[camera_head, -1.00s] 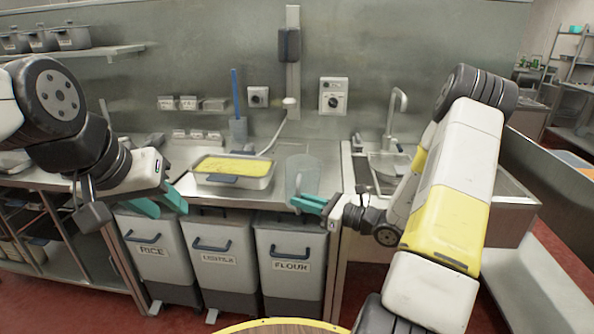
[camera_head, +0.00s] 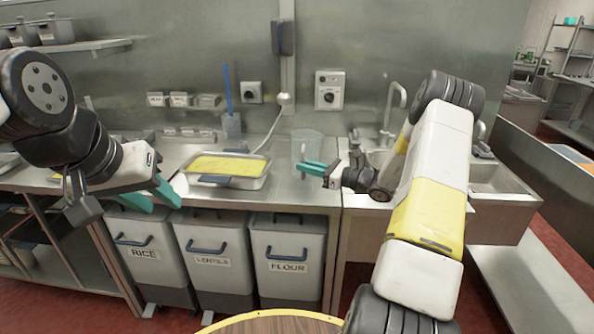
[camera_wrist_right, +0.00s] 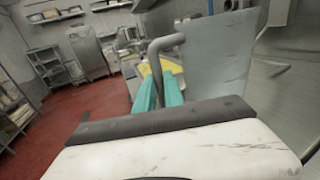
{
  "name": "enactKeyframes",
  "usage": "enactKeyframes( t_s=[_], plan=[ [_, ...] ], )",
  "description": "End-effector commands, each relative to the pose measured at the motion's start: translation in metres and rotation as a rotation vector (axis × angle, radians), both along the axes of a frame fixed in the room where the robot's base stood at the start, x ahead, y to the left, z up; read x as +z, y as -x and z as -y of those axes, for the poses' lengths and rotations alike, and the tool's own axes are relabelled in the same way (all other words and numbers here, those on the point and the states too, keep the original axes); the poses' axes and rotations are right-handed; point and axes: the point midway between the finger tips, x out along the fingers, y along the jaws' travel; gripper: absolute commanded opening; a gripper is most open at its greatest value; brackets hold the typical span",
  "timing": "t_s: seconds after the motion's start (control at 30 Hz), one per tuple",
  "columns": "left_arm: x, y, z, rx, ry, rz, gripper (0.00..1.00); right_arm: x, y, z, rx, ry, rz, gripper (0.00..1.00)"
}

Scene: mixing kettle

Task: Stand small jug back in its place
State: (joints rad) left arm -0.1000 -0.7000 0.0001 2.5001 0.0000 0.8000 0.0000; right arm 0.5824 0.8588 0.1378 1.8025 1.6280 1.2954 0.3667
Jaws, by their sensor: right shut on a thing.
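The small jug (camera_head: 307,147) is a clear grey, see-through vessel at the back of the steel counter, right of the yellow-filled tray. My right gripper (camera_head: 313,168) is shut on it. In the right wrist view the jug (camera_wrist_right: 207,62) rises on the right, and the teal fingers (camera_wrist_right: 159,92) close around its grey handle (camera_wrist_right: 158,55). The jug looks about upright. I cannot tell whether its base touches the counter. My left gripper (camera_head: 152,196) is open and empty, in front of the counter's left part.
A steel tray (camera_head: 228,181) with yellow contents sits left of the jug. A blue-handled tool (camera_head: 230,100) stands behind it. The sink (camera_head: 375,160) lies to the right. Bins, including the flour bin (camera_head: 288,262), stand below. A round, yellow-rimmed top (camera_head: 270,325) is in front.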

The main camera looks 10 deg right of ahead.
Motion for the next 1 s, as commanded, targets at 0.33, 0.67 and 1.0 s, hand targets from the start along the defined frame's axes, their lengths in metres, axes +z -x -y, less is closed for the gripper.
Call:
enactKeyframes(
  t_s=[0.33, 0.67, 1.0],
  plan=[
    [0.000, 0.000, 0.000, 0.000, 0.000, 0.000, 0.36, -0.031, -0.010, 0.005, 0.000, 0.000, -0.002, 0.00],
    [0.000, 0.000, 0.000, 0.000, 0.000, 0.000, 0.36, -0.036, -0.010, 0.005, 0.000, -0.001, 0.001, 0.00],
    [0.000, 0.000, 0.000, 0.000, 0.000, 0.000, 0.36, -0.038, -0.010, 0.005, 0.000, 0.000, 0.000, 0.35]
  ],
)
